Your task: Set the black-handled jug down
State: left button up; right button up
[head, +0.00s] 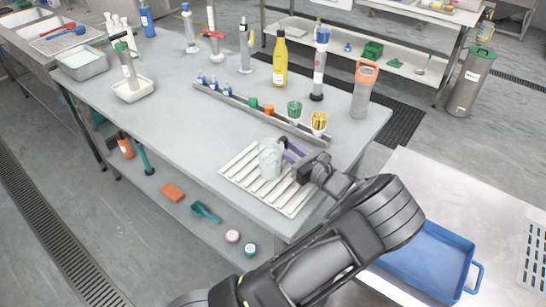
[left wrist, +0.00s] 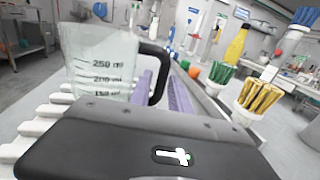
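The black-handled jug (head: 270,161) is clear, with volume marks, and stands upright at the white slatted rack (head: 239,174) on the grey table. I cannot tell whether its base touches the slats. In the left wrist view the jug (left wrist: 100,62) is at the upper left, its black handle on its right side. My left gripper (head: 292,152) reaches in from the right. Its purple fingers (left wrist: 163,92) lie on both sides of the handle, with no clear gap, so it appears shut on it. My gripper body hides the jug's lower part there. My right gripper is not in view.
Behind the rack, a grey rail (head: 245,108) holds small bottles, a green brush (head: 294,110) and a yellow brush (head: 319,122). A yellow bottle (head: 280,60) and an orange-topped cylinder (head: 364,90) stand beyond. The table's left middle (head: 180,120) is clear. A blue tray (head: 430,262) sits right.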

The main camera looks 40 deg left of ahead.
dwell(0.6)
pick_arm(q)
grip_shut()
dwell(1.2)
